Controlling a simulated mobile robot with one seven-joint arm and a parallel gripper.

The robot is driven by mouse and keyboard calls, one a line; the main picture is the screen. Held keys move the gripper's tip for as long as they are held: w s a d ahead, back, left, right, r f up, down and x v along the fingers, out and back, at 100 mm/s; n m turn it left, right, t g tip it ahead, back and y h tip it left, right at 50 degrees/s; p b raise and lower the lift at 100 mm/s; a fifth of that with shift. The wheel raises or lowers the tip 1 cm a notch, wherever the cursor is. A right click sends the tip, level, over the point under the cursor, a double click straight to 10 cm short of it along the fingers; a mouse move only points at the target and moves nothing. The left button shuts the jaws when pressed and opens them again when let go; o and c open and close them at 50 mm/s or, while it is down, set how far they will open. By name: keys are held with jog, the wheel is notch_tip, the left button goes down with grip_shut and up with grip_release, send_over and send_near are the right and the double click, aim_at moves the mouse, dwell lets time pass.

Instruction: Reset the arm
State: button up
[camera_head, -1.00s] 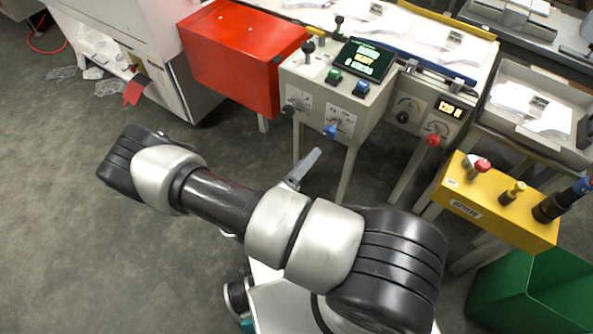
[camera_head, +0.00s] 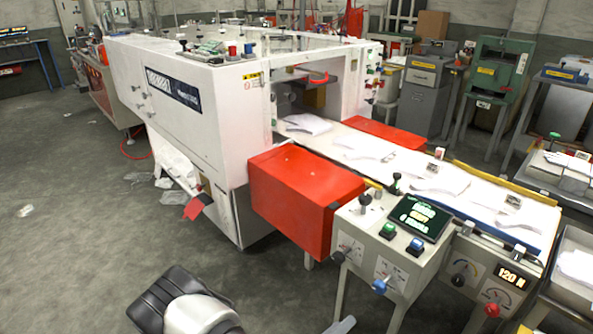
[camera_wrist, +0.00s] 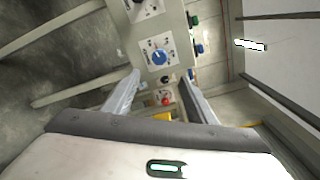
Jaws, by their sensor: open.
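My gripper (camera_wrist: 155,95) shows in the wrist view with its two fingers apart and nothing between them. Beyond the fingers is the front of the grey control box, with a blue knob (camera_wrist: 159,57) and a red knob (camera_wrist: 166,99). In the head view my arm (camera_head: 190,310) shows only at the bottom edge. A small grey piece at the bottom edge there may be a finger; most of the gripper is out of that view.
The grey control box (camera_head: 365,232) with its screen (camera_head: 419,217) stands in front of a conveyor (camera_head: 470,205) with white packs. A red box (camera_head: 300,195) and a large white machine (camera_head: 200,110) stand to its left. The floor (camera_head: 70,240) at left is mostly clear.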

jog(key=s+r+n+g+y+p, duration=0.1)
jog(key=s+r+n+y+p, duration=0.2)
jog(key=r+n+p, duration=0.3)
jog(key=s+r+n+g+y+p, duration=0.2)
jog(key=r+n, duration=1.4)
jog(key=r, duration=1.7)
jog(key=s+r+n+g+y+p, duration=0.2)
jog(key=s+r+n+y+p, duration=0.4)
jog(key=r, duration=1.4)
jog(key=n+y+p, duration=0.3)
jog(key=n+p, duration=0.2)
jog(key=p, duration=0.1)
jog(key=shift+s+a+r+n, duration=0.2)
jog(key=shift+s+a+n, duration=0.1)
jog(key=shift+n, duration=0.1)
